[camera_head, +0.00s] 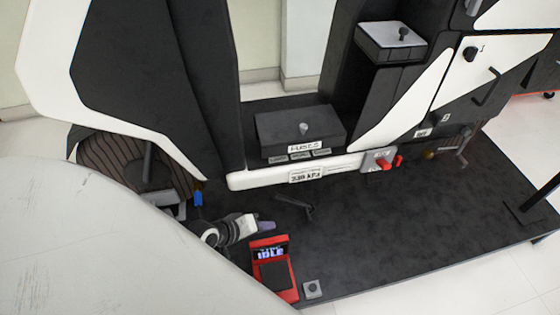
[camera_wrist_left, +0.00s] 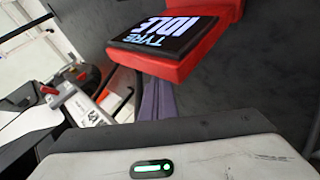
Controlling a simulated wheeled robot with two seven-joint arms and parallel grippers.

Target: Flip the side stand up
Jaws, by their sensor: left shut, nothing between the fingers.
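The side stand (camera_head: 296,204) is a thin dark bar with a small foot, low beside the vehicle's white lower rail (camera_head: 250,180) in the head view. It looks lowered toward the dark platform; its exact contact is hard to tell. My left gripper (camera_head: 267,226), with purple fingers, is shut and empty. It is just left of and in front of the stand, apart from it in the picture. In the left wrist view my shut fingers (camera_wrist_left: 157,98) point away below a red device. I cannot clearly make out the stand there. My right gripper is out of view.
A red tyre device (camera_head: 272,268) with a lit display stands close in front of my left gripper; its screen also shows in the wrist view (camera_wrist_left: 165,35). A small grey block (camera_head: 312,289) sits beside it.

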